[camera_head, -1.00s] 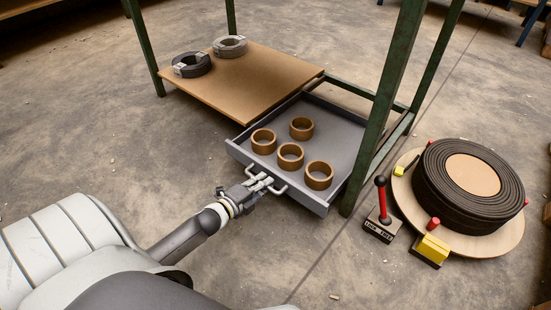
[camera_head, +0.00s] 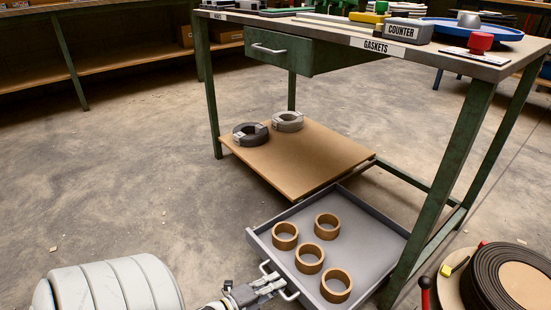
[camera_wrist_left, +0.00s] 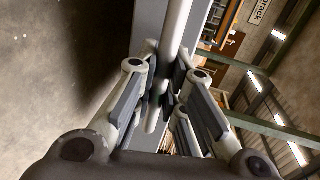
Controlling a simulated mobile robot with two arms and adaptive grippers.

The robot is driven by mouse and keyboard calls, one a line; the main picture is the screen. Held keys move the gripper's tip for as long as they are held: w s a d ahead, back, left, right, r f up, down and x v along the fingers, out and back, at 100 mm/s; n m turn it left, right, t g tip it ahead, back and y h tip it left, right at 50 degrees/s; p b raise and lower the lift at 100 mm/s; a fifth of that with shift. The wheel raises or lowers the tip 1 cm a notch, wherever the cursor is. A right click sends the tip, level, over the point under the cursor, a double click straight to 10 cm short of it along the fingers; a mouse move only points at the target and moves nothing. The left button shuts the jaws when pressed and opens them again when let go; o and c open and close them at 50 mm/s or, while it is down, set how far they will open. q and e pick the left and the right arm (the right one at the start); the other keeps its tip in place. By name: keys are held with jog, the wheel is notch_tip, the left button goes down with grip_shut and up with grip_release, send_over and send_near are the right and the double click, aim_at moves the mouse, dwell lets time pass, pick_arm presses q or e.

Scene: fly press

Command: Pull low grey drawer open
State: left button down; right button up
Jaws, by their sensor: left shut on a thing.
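The low grey drawer (camera_head: 372,240) stands pulled out under the green-legged bench, beside the low wooden shelf. Several brown rings (camera_head: 309,257) lie in it. Its bar handle (camera_head: 290,295) is on the front face. My left gripper (camera_head: 268,287) is at this handle, and its fingers are shut on the bar. In the left wrist view the pale handle bar (camera_wrist_left: 174,35) runs between the fingers of the left gripper (camera_wrist_left: 163,92). My right gripper is in neither view.
The low wooden shelf (camera_head: 300,160) carries a dark coil (camera_head: 250,134) and a light grey coil (camera_head: 288,121). A green upper drawer (camera_head: 278,50) is shut under the benchtop. A black roll on a round board (camera_head: 455,290) stands at the lower right.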

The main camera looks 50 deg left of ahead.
pick_arm(q)
jog(key=c, duration=1.5)
grip_release()
jog(key=v, duration=1.2)
